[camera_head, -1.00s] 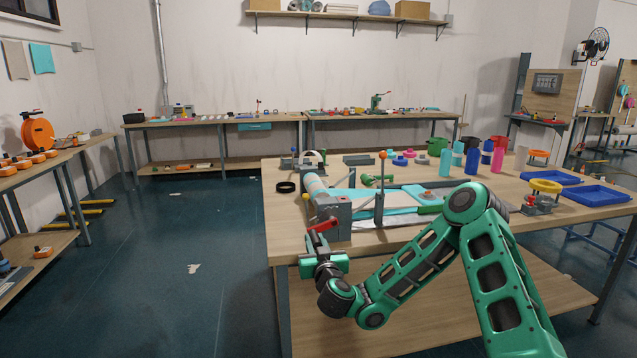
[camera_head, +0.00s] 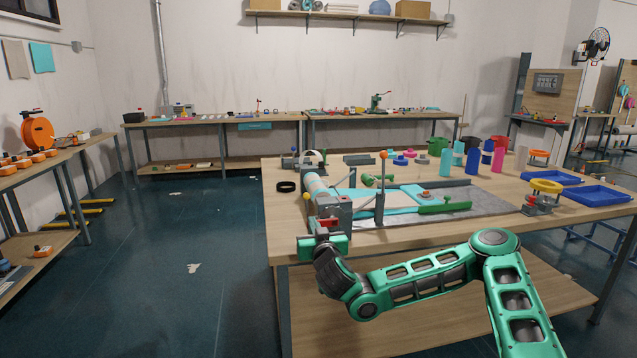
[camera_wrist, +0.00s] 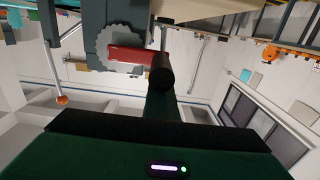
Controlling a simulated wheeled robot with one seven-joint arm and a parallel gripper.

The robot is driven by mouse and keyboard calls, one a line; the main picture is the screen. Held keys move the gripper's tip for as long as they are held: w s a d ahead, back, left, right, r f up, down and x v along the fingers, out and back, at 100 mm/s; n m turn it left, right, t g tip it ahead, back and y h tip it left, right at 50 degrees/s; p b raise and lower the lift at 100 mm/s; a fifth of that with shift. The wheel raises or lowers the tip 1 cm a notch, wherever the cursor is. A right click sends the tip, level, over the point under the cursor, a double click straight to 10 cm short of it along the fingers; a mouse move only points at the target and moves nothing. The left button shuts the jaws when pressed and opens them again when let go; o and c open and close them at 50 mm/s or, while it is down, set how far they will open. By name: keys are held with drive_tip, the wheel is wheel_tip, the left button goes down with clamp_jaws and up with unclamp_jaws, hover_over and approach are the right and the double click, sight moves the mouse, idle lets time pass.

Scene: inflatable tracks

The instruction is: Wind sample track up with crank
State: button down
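The red crank (camera_head: 328,222) is on the near end of the grey winder (camera_head: 330,206), at the table's front left corner. In the wrist view, the red crank arm (camera_wrist: 138,55) lies across a grey toothed wheel (camera_wrist: 115,47) and carries a dark round handle (camera_wrist: 160,72). The teal sample track (camera_head: 365,200) lies flat on the table, beside a pale roll (camera_head: 316,187) on the winder. My gripper (camera_head: 322,238) is at the crank, just off the table's front edge. Its fingers are mostly hidden, so its grip on the handle is unclear.
An upright post with an orange ball (camera_head: 382,156) stands right of the crank. A green bar (camera_head: 444,207) lies on the grey sheet further right. Bottles (camera_head: 445,162), blue trays (camera_head: 595,195) and a yellow-ringed device (camera_head: 543,190) stand on the right.

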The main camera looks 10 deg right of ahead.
drive_tip(key=d+r, duration=0.4)
drive_tip(key=d, duration=0.1)
idle(0.9)
drive_tip(key=a+f, duration=0.2)
drive_tip(key=a, duration=0.1)
drive_tip(key=shift+a+f, duration=0.25)
drive_tip(key=shift+f, duration=0.15)
drive_tip(key=shift+a+f, duration=0.35)
drive_tip(key=shift+f, duration=0.2)
